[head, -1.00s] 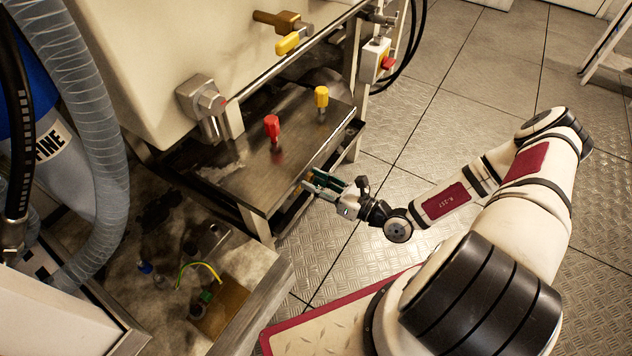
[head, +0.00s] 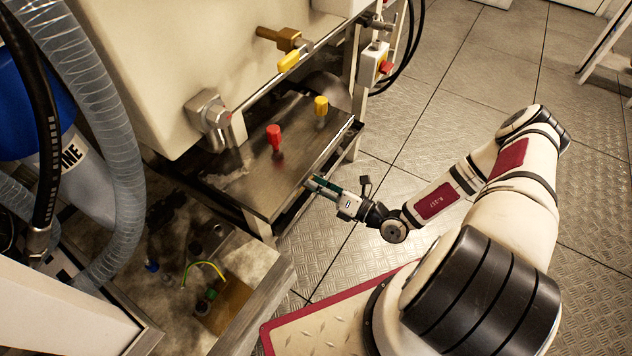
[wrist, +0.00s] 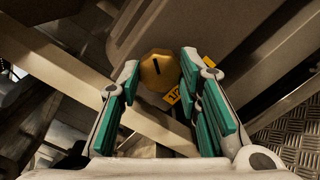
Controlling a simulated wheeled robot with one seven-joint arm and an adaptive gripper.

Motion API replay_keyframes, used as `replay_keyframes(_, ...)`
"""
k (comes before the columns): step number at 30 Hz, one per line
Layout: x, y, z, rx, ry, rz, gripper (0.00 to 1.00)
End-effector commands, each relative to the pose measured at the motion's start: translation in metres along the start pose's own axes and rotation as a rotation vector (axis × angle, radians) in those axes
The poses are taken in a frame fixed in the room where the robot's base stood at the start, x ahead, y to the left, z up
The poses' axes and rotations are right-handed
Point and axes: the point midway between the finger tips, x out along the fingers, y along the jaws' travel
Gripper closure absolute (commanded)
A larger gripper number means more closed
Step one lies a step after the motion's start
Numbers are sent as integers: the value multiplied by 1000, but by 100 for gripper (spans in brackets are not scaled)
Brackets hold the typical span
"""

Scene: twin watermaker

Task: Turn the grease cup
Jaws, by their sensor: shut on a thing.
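The grease cup (wrist: 159,70) shows in the wrist view as a brass-coloured, many-sided cap with a dark slot on its face. My gripper (wrist: 160,72) has one green-padded finger on each side of the cap and is shut on it. In the head view my gripper (head: 312,184) reaches in at the front edge of the metal tray, and the cup is hidden there. A yellow tag (wrist: 172,97) with dark marks lies just below the cup in the wrist view.
The metal tray (head: 250,190) carries a red-capped fitting (head: 273,136) and a yellow-capped fitting (head: 321,110). A yellow-handled valve (head: 289,61) is on the tank above. Pale frame bars (wrist: 60,68) run close around the gripper. Open tiled floor (head: 440,130) lies to the right.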

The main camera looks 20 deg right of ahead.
Motion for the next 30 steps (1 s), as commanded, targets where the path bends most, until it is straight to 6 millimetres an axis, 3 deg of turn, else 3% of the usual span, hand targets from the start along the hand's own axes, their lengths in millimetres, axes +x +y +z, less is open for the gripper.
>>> replay_keyframes(30, 0, -2, 0, 965, -2, -1, 96)
